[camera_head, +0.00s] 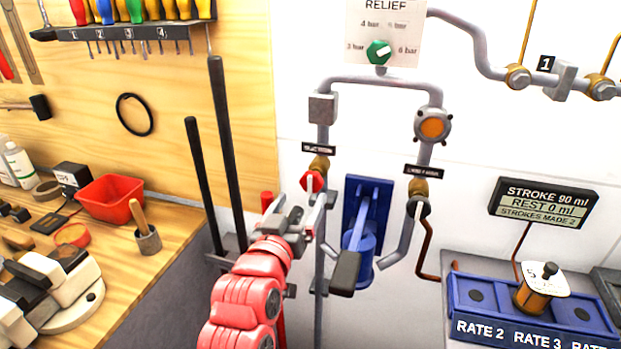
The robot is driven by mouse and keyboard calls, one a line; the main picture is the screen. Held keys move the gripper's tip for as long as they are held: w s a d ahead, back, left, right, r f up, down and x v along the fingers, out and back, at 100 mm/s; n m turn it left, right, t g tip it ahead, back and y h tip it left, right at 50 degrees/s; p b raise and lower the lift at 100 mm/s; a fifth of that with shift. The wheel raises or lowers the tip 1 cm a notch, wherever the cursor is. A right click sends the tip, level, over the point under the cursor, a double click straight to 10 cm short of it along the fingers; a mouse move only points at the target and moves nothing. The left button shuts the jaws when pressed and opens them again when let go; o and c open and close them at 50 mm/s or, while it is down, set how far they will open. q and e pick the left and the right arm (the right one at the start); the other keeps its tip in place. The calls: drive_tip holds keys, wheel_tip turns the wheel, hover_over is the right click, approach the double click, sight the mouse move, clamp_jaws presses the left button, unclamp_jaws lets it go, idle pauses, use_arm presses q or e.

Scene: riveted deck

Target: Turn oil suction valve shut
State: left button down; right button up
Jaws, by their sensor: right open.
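Two labelled valves sit on the grey pipework on the white wall; their small labels are too blurred to read surely. The left valve (319,164) has a brass body and a red-and-white handle (311,182). The right valve (419,187) has a brass body and a dark handle (418,208). My right gripper (318,201), on a red arm from below, is open right at the left valve's handle. Its fingers partly hide the lower handle and pipe; I cannot tell whether they touch it. My left gripper is not in view.
A blue pump unit (368,215) with a dark pedal stands just right of my gripper. Two tall black rods (226,150) rise to its left. The workbench with a red bin (108,198) is at left, a blue rate panel (478,298) at lower right.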

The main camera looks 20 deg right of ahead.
sight(309, 184)
drive_tip(key=x, duration=0.6)
drive_tip(key=shift+w+d+r+p, duration=0.1)
drive_tip(key=shift+w+d+p, duration=0.1)
drive_tip(key=shift+p, duration=0.2)
drive_tip(key=shift+w+d, duration=0.25)
drive_tip(key=shift+w, duration=0.25)
drive_tip(key=c, duration=1.4)
